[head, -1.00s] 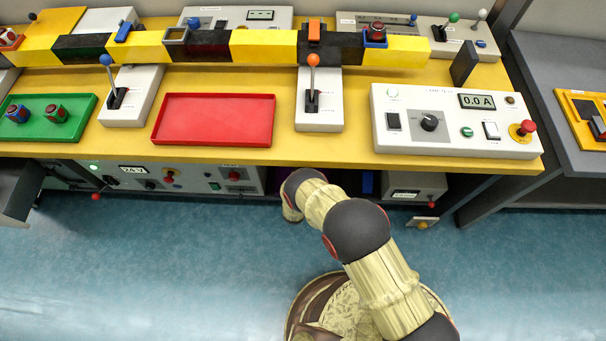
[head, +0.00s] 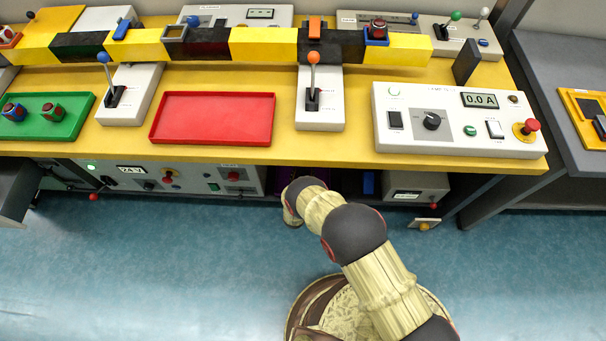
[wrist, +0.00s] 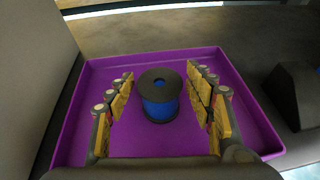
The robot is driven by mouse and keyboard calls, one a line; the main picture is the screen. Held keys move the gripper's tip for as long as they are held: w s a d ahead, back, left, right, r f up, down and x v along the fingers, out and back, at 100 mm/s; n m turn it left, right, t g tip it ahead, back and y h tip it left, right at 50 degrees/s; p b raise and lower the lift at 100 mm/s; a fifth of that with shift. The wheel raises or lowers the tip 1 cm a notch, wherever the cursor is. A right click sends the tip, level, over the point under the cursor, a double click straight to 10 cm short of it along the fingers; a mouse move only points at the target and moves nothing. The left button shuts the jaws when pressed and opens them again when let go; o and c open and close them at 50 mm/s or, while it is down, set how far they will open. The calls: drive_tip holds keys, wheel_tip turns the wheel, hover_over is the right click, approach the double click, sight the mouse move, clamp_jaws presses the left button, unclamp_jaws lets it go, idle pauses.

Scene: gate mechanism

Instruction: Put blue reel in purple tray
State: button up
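The blue reel (wrist: 160,96), with dark round ends, stands upright inside the purple tray (wrist: 243,98) in the wrist view. My gripper (wrist: 163,88) is open, with its yellow-padded fingers on either side of the reel and visible gaps between them and it. In the head view my arm reaches under the bench, and the gripper and the reel are hidden there. Only a dark purple sliver shows beneath the bench edge.
The yellow bench top (head: 330,153) overhangs my arm. A dark object (wrist: 298,92) stands right of the purple tray. Blue floor is open in front.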

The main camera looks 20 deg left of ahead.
drive_tip(key=shift+o, duration=0.2)
drive_tip(key=shift+s+r, duration=0.1)
drive_tip(key=shift+r, duration=0.1)
drive_tip(key=p+v, duration=0.4)
drive_tip(key=v, duration=0.8)
drive_tip(key=shift+f, duration=0.15)
